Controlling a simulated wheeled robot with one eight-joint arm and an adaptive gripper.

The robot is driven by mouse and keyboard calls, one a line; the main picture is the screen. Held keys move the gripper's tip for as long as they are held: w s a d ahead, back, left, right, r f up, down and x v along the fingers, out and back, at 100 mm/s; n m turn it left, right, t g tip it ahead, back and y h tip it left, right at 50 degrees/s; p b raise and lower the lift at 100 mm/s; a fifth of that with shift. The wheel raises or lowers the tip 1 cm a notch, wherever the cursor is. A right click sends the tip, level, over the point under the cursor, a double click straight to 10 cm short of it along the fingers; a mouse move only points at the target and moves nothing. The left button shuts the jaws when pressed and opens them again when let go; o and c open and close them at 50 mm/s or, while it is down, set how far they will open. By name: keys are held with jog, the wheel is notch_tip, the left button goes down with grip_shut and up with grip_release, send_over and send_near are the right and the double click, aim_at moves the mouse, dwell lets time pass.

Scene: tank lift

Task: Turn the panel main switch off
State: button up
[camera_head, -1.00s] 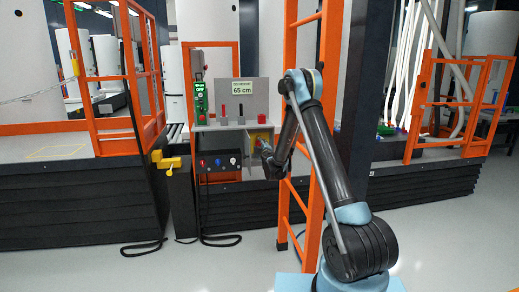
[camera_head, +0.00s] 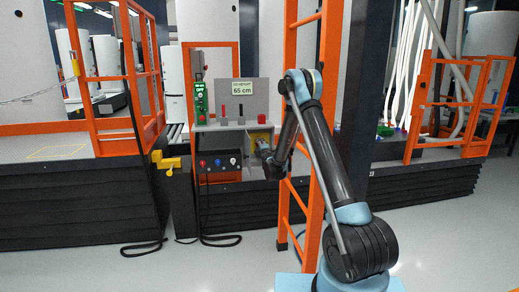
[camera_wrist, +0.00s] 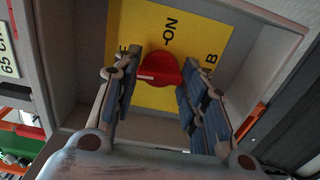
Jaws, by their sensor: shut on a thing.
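The panel main switch is a red round knob (camera_wrist: 160,69) on a yellow plate (camera_wrist: 152,98) inside a grey recessed box. The wrist view shows "ON" above the knob and partly hidden letters to both sides. A pale mark on the knob lies nearly level in that picture. My gripper (camera_wrist: 163,75) has one finger on each side of the knob and is shut on it. In the head view, the yellow plate (camera_head: 260,134) sits at the panel's right end, with my gripper (camera_head: 262,146) in front of it, hiding the knob.
The panel (camera_head: 231,124) also carries a "65 cm" display (camera_head: 242,90), red and black levers and a green unit (camera_head: 201,102). An orange ladder (camera_head: 291,200) stands close to the right of my gripper.

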jog(key=shift+s, duration=0.1)
jog(key=o, duration=1.1)
jog(key=shift+a+f, duration=0.1)
jog(key=shift+f, duration=0.05)
jog(key=v, duration=1.1)
jog(key=shift+s+d, duration=0.25)
jog(key=shift+s, duration=0.1)
